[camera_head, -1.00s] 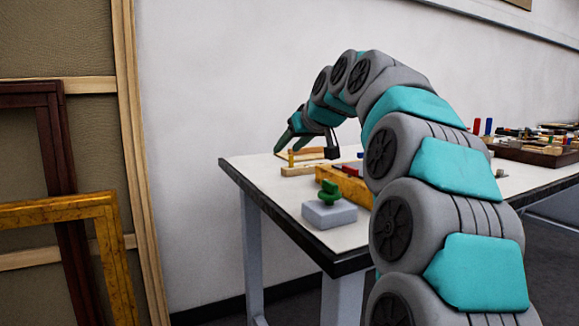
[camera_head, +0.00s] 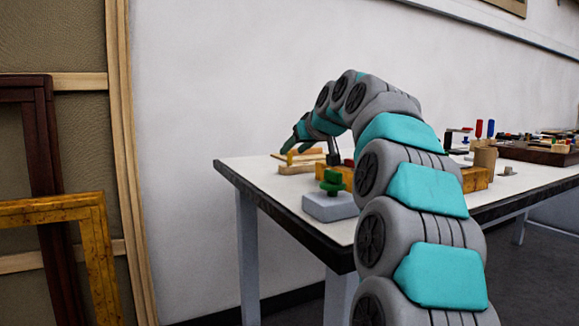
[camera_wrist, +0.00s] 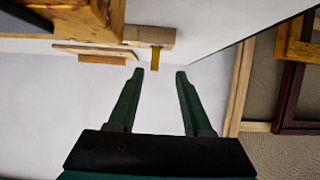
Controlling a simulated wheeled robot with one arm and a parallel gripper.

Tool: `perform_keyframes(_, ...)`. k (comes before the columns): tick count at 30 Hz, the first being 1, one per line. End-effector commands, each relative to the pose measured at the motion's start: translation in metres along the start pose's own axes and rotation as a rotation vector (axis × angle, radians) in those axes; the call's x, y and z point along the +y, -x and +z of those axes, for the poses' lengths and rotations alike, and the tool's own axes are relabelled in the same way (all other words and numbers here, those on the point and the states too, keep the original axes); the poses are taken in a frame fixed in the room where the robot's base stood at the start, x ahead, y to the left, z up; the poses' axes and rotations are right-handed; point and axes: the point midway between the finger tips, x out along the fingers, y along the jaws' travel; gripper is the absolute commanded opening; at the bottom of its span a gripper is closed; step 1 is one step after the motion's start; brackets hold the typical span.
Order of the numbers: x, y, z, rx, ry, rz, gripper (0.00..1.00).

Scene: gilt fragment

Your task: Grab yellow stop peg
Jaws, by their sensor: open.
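The yellow stop peg (camera_wrist: 155,58) sticks out from a pale wooden block (camera_wrist: 148,36) in the wrist view. In the head view it is a small upright yellow post (camera_head: 290,158) near the table's far left corner. My gripper (camera_wrist: 160,72) is open and empty. In the wrist view the peg's end is just ahead of the fingertips, nearer the left finger and within the span of the opening. In the head view the green fingers (camera_head: 286,147) are right by the peg's top, and contact cannot be told.
A grey block with a green knob (camera_head: 333,182) stands at the table's front left. A yellow-orange wooden piece (camera_head: 475,179) lies partly behind my arm. The white table (camera_head: 250,169) also carries a dark tray (camera_head: 540,153) at right. Picture frames (camera_head: 75,212) lean at left.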

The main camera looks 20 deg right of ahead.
Motion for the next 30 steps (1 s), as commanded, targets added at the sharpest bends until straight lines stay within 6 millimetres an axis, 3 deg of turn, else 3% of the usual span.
perform_keyframes(15, 0.008, -0.052, 0.001, -0.002, 0.0, 0.001, 0.5)
perform_keyframes(22, 0.008, -0.054, 0.0, 0.0, 0.0, 0.0, 0.5)
perform_keyframes(30, 0.007, -0.053, 0.0, 0.0, 0.0, 0.0, 0.22)
